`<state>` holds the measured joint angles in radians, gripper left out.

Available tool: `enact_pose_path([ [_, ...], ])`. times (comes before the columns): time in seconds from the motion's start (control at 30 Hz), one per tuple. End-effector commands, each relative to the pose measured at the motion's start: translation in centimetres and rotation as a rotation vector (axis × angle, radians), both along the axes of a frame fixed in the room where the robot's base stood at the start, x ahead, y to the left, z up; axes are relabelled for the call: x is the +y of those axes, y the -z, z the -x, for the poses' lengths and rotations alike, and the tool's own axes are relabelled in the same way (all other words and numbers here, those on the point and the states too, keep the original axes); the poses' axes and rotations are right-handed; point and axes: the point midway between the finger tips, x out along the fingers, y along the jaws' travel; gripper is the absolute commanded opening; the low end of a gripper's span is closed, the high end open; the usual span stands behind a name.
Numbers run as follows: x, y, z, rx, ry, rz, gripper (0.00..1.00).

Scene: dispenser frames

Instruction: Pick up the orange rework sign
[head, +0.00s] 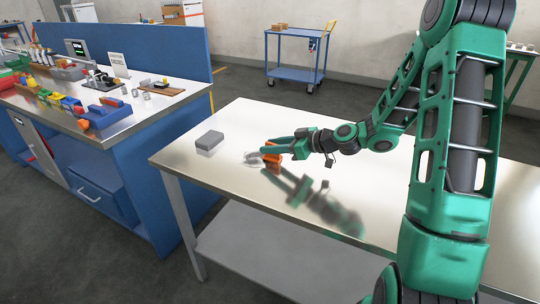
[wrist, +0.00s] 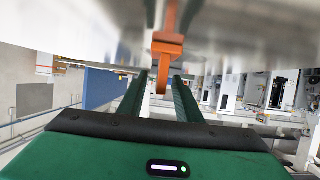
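The orange rework sign (head: 271,157) is at the table, beside my gripper (head: 267,149). Only parts of its orange surface show there, and the green fingers and wrist hide the rest. In the wrist view the orange piece (wrist: 166,48) appears between the two green fingers, with a narrow gap seen on each side. My gripper (wrist: 160,76) looks open around it, low over the tabletop. The sign's lettering does not show, and I cannot tell whether a finger touches it.
The pale shiny table (head: 240,120) carries a grey box (head: 209,140) left of my gripper and a small clear or whitish item (head: 252,158) close to the fingertips. A blue workbench (head: 150,120) with parts stands left. A blue cart (head: 296,52) stands behind.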

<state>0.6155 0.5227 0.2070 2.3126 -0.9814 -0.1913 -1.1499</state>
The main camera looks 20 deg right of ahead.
Motion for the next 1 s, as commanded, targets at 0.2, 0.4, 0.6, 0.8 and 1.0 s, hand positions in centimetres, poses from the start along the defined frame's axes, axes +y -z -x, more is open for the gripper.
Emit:
enact_pose_path([
  [0.2,0.0,0.0,0.0,0.000,0.001,0.000,0.24],
  [0.4,0.0,0.0,0.0,0.000,0.001,0.000,0.00],
  [0.6,0.0,0.0,0.0,0.000,0.001,0.000,0.00],
  [0.8,0.0,-0.5,0.0,-0.002,0.000,0.002,0.00],
  [1.0,-0.1,-2.5,-0.1,-0.004,0.000,0.003,0.00],
])
